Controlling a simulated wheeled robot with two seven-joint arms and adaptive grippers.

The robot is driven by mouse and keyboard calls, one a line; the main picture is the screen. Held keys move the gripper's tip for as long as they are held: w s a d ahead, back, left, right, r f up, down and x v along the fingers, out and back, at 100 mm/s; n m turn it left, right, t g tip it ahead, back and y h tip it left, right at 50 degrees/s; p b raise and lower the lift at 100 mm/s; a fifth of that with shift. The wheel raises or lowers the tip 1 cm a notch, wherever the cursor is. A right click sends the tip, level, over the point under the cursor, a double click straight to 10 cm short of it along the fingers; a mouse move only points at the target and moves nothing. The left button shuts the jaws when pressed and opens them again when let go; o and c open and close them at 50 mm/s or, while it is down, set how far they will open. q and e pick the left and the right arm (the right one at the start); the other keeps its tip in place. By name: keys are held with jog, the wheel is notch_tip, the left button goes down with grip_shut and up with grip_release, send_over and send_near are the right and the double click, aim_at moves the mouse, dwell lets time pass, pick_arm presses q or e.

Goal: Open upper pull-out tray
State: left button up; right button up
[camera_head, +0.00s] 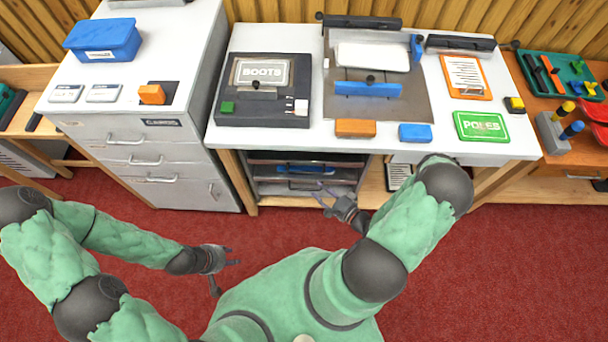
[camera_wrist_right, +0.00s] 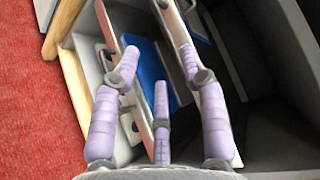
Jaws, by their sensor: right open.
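The drawer unit with pull-out trays (camera_head: 260,188) stands under the white bench. Its trays sit stacked, and a blue item (camera_head: 305,169) shows among the upper ones. My right gripper (camera_head: 327,198) is just in front of the unit, toward its right side, open and seemingly empty. In the right wrist view its purple fingers (camera_wrist_right: 160,68) are spread close to the pale tray fronts, with the blue item (camera_wrist_right: 150,72) beyond them. I cannot tell whether a finger touches a tray. My left gripper (camera_head: 226,268) is open and empty above the red floor.
The bench top (camera_head: 300,130) overhangs the trays. A wooden bench leg (camera_head: 237,180) is left of them, beside a grey cabinet (camera_head: 160,160) with handles. An orange block (camera_head: 356,127) and a blue block (camera_head: 415,132) lie near the bench's front edge. The red floor is clear.

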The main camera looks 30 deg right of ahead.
aim_at(304, 173)
jog(key=shift+h, duration=0.3)
jog(key=b+x, duration=0.1)
jog(key=x, duration=0.2)
jog(key=b+x, duration=0.1)
jog(key=x, duration=0.6)
jog(key=shift+w+d+b, duration=0.3)
jog(key=shift+b, duration=0.1)
grip_shut()
